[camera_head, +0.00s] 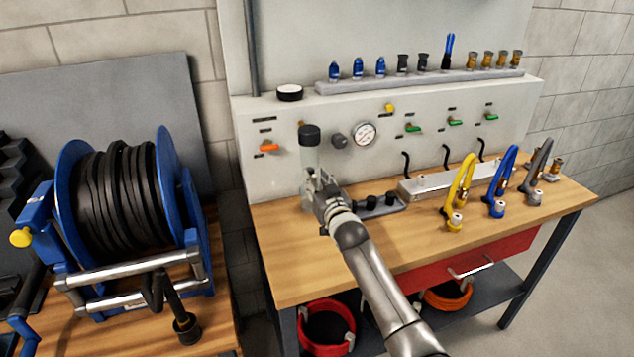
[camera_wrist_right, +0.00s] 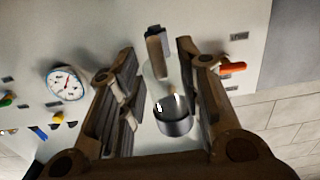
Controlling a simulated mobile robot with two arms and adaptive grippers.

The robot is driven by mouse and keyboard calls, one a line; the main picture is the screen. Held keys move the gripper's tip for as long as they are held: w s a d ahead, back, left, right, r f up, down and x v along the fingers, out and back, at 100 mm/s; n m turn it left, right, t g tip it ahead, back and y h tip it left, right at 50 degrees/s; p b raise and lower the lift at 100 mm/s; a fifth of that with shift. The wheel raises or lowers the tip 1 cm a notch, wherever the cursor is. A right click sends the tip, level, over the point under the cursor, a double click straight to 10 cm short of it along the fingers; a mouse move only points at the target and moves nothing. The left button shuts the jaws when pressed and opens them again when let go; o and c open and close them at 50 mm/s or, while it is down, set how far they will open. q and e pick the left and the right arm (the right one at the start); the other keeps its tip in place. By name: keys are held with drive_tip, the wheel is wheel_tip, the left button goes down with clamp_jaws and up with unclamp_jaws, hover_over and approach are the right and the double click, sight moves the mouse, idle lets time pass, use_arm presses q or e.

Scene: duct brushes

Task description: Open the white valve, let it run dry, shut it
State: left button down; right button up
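A clear filter bowl (camera_head: 311,157) with a black cap (camera_head: 309,135) hangs on the front of the grey panel. I cannot make out a separate white valve; the fitting below the bowl is partly hidden by my right gripper. My right gripper (camera_head: 318,183) is at the lower part of the bowl. In the right wrist view, the fingers of the gripper (camera_wrist_right: 165,92) are spread, with a glassy cylinder with a dark metallic end (camera_wrist_right: 173,122) and a grey-brown block (camera_wrist_right: 157,45) showing between them. Contact cannot be told. My left gripper is out of view.
An orange lever (camera_head: 269,148) is left of the bowl; a pressure gauge (camera_head: 364,133) and green levers (camera_head: 413,128) are right. Yellow (camera_head: 460,190), blue and grey hoses stand on the wooden bench (camera_head: 300,265). A hose reel (camera_head: 115,200) stands at left.

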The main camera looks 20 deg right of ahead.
drive_tip(key=shift+c, duration=1)
clamp_jaws()
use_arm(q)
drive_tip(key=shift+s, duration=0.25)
use_arm(e)
drive_tip(key=m, duration=0.3)
drive_tip(key=shift+d, duration=0.1)
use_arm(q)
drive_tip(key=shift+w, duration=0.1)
use_arm(e)
drive_tip(key=m, duration=1)
drive_tip(key=f+m, duration=0.1)
drive_tip(key=m, duration=0.3)
drive_tip(key=shift+d+f+m, duration=0.1)
drive_tip(key=shift+d+m, duration=0.3)
